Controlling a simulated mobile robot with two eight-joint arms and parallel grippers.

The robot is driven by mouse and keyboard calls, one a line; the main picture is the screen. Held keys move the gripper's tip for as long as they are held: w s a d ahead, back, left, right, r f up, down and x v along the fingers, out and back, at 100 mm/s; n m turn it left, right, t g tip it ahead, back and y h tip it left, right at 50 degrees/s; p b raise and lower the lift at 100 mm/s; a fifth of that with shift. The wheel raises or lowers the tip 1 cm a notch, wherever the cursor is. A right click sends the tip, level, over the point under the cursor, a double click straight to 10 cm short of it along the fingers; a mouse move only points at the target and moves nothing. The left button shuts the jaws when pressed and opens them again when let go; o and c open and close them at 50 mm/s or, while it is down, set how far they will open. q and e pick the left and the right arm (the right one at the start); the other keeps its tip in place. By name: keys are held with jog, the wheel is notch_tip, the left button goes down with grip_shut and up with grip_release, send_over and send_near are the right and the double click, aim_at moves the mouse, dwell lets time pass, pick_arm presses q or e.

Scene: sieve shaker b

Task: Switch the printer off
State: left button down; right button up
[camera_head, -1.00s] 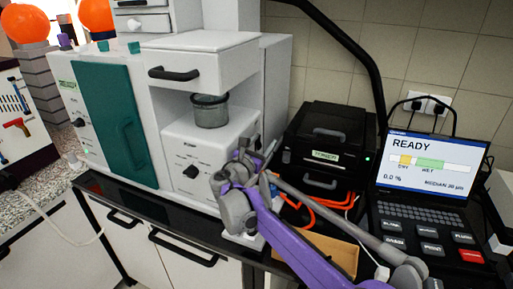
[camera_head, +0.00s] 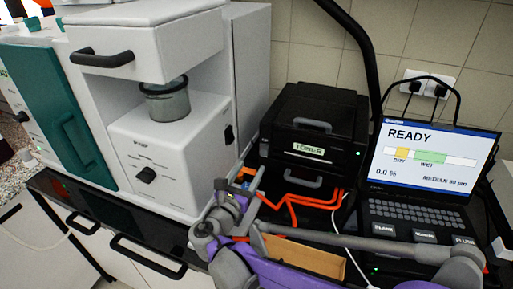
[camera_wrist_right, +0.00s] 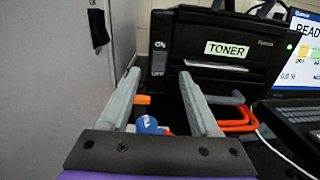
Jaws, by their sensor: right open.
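The black printer (camera_head: 318,122) with a TONER label stands on the counter between the white machine and the laptop. In the right wrist view the printer (camera_wrist_right: 225,65) shows close ahead, with a dark rocker switch (camera_wrist_right: 158,60) at the left end of its front. My right gripper (camera_wrist_right: 158,80) is open, its two pale fingers pointing at the printer, with the switch between and beyond the tips. In the head view my right gripper (camera_head: 250,177) is low at the printer's left front corner. I see no contact. My left gripper is out of view.
The white machine (camera_head: 172,160) stands close on the left, with its own black switch (camera_head: 229,134) on its side. The laptop (camera_head: 425,160) is on the right.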

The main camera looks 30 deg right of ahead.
aim_at(264, 146)
jog(key=x, duration=0.9)
jog(key=shift+w+d, duration=0.25)
jog(key=shift+w, duration=0.05)
grip_shut()
